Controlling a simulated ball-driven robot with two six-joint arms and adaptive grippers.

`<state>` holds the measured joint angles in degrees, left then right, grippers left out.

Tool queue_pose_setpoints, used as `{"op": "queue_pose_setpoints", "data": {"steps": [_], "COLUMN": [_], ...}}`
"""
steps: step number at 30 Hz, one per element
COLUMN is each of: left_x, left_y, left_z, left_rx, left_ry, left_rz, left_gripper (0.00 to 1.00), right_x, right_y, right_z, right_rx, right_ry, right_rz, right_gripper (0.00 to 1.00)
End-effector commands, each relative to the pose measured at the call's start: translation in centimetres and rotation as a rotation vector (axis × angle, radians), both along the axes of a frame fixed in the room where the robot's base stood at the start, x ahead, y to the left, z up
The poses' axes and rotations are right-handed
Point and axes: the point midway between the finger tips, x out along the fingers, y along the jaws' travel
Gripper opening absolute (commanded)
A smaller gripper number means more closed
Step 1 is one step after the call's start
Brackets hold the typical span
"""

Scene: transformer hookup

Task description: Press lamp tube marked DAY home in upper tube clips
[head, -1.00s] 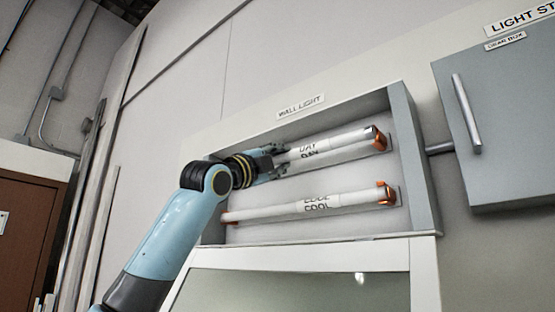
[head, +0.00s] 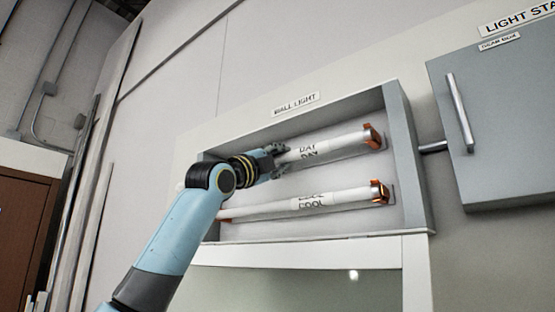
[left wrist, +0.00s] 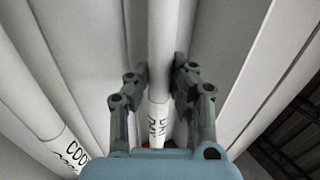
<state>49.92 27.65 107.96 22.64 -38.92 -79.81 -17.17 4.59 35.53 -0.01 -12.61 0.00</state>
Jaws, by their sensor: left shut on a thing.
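The white lamp tube marked DAY (head: 330,147) lies along the upper row of the wall light box in the head view. Its right end is at the orange upper right clip (head: 373,137); its left end is hidden behind my gripper. My left gripper (head: 280,158) is shut on the tube's left part. In the left wrist view the DAY tube (left wrist: 161,60) runs between the two dark fingers (left wrist: 160,85). I cannot tell whether the tube is fully seated in the clips. My right gripper is not in view.
The lamp tube marked COOL (head: 340,197) lies below, its right end at an orange clip (head: 379,192). The box's grey right wall (head: 408,150) and a grey gear box with a handle (head: 500,130) stand to the right. A white-framed panel (head: 300,252) is below.

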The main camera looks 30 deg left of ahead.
Motion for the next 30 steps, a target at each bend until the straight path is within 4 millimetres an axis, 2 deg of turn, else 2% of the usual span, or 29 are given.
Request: {"op": "queue_pose_setpoints", "data": {"steps": [5, 6, 12, 20, 30], "left_x": [0.1, 0.1, 0.2, 0.1, -2.7], "left_y": [0.0, 0.0, 0.0, 0.0, 0.3], "left_z": [0.1, 0.1, 0.1, 0.0, -0.1], "left_rx": [0.0, 0.0, 0.0, 0.001, 0.002], "left_ry": [-0.001, -0.002, -0.001, 0.0, 0.0], "left_rz": [0.0, 0.0, 0.0, 0.0, 0.002], "left_gripper": [0.0, 0.23, 0.46, 0.46, 0.46], "right_x": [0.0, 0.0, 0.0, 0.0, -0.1], "right_y": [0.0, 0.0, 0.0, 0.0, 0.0], "right_z": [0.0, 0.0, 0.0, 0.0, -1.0], "right_rx": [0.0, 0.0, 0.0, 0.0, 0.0], "right_ry": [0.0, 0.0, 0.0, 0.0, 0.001], "right_rz": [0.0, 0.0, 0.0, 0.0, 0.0], "right_gripper": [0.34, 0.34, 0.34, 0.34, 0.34]}}
